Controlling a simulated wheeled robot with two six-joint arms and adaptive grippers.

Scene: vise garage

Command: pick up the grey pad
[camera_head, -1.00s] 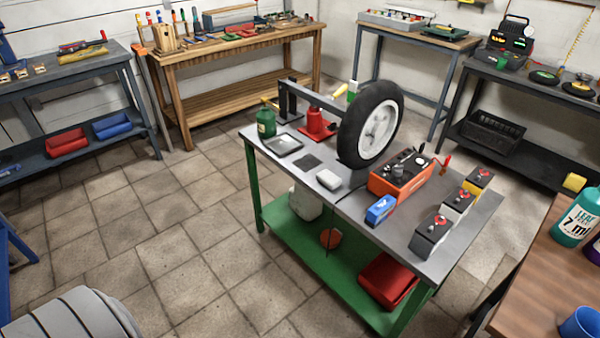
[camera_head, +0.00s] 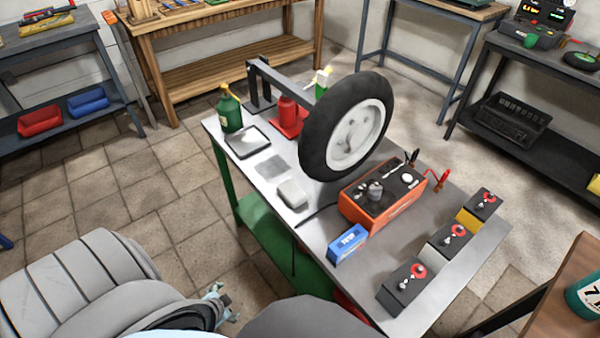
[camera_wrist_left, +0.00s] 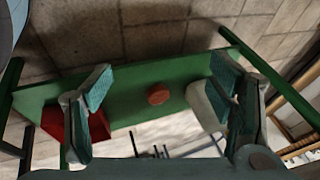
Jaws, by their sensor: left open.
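A flat grey pad (camera_head: 272,166) lies on the workbench top in the head view. It is beside a pale grey block (camera_head: 292,193) and in front of a shallow dark-rimmed tray (camera_head: 247,140). My left gripper shows partly at the bottom of the head view (camera_head: 222,298), in front of the bench and well apart from the pad. In the left wrist view my left gripper (camera_wrist_left: 160,92) is open and empty, with its fingers spread over the view of the bench's green lower shelf (camera_wrist_left: 135,85). The pad is not visible in that view. My right gripper is not in view.
A mounted wheel (camera_head: 348,128) stands behind and right of the pad. A green bottle (camera_head: 231,110) and red jack (camera_head: 288,117) stand farther back. An orange charger (camera_head: 382,195), blue box (camera_head: 347,244) and several switch boxes (camera_head: 407,288) fill the right side.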

